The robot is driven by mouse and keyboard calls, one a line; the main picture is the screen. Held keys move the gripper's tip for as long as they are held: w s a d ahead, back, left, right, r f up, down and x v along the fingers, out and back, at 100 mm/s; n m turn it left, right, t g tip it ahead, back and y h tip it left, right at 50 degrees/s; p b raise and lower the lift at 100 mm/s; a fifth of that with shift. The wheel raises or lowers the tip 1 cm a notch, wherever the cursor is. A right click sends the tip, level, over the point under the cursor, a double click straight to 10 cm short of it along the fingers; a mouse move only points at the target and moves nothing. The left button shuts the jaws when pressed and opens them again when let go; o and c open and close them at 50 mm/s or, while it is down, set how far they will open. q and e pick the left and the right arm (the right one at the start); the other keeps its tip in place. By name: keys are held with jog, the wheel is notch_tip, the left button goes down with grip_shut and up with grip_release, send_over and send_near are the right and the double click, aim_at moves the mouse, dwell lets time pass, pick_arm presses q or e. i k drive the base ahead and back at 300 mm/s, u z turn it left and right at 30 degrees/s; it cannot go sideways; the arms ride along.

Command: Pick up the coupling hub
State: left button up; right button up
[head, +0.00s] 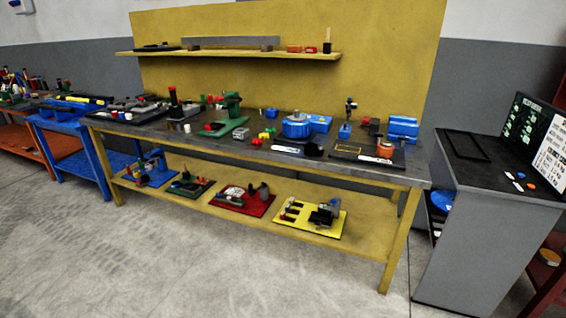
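Neither of my grippers is in the head view. I cannot tell for certain which part is the coupling hub; the parts on the workbench (215,146) look very small from here. A blue round-topped fixture (297,127) stands on the bench right of its middle. An orange round part (385,149) sits near the bench's right end, beside a white label. A small grey block (241,133) and a dark part (313,150) lie near the front edge.
A green press-like tool (230,112) stands left of the blue fixture. A lower shelf (250,222) holds several coloured mats with parts. A grey desk (480,220) with a screen (540,135) stands at the right. The floor (180,275) in front is clear.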

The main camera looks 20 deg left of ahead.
aim_at(310, 150)
jog(key=k, duration=0.45)
jog(key=u, duration=0.75)
jog(key=i, duration=1.5)
jog(key=z, duration=0.25)
